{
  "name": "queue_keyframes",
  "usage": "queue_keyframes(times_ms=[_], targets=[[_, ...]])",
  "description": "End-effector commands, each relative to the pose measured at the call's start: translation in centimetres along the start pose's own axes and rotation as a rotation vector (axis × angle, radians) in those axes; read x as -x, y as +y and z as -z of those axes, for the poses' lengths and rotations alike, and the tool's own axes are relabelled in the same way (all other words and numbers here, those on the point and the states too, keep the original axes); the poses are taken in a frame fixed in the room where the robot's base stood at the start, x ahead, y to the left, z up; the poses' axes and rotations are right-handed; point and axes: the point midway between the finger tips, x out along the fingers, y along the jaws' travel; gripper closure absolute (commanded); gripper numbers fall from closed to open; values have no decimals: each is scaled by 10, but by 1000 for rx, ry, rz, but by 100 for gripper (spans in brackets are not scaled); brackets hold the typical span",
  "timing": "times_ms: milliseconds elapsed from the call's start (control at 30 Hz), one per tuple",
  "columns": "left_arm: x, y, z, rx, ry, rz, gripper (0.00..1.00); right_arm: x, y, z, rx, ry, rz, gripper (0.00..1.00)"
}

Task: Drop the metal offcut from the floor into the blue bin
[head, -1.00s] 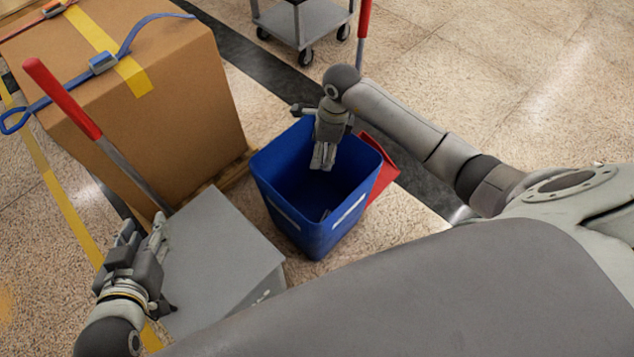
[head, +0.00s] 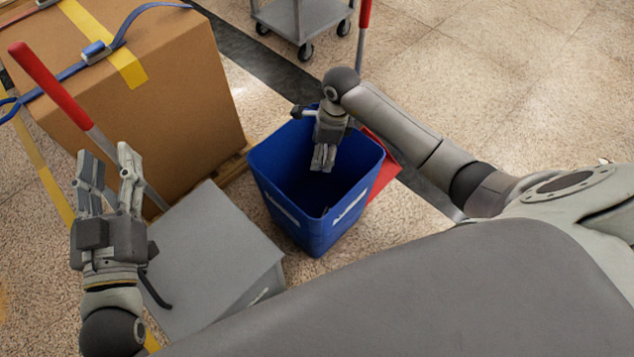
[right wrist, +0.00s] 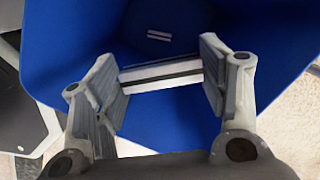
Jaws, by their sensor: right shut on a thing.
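The blue bin (head: 312,238) stands upright on the floor, open at the top. My right gripper (head: 323,168) points down into its opening. In the right wrist view the gripper (right wrist: 164,82) is shut on the metal offcut (right wrist: 160,74), a silvery bar spanning between the two finger pads, with the blue bin wall (right wrist: 75,35) behind it. In the head view I cannot make out the offcut at the fingers. My left gripper (head: 107,158) is open and empty, raised above the floor left of the grey box.
A grey box (head: 205,260) stands left of the bin. A strapped cardboard box (head: 185,95) on a pallet is behind it, with a red-handled tool (head: 55,90) in front. A red object (head: 385,180) is right of the bin. A cart (head: 300,20) is at the back; floor at right is clear.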

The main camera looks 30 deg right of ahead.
Motion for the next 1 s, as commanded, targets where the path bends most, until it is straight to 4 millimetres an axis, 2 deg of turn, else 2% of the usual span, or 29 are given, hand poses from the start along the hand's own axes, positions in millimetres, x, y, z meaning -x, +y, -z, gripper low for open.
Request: queue_keyframes(times_ms=[333,367,500,567,867,1000], targets=[[0,0,4,1,19,-1,60,-1,0,0,0,0,0,57],[0,0,4,1,19,-1,60,-1,0,0,0,0,0,32],[0,0,4,1,19,-1,60,-1,0,0,0,0,0,14],[0,0,4,0,18,-1,60,-1,0,0,0,0,0,8],[0,0,4,1,18,-1,60,-1,0,0,0,0,0,8],[0,1,4,1,19,-2,60,7,-1,0,1,0,3,8]])
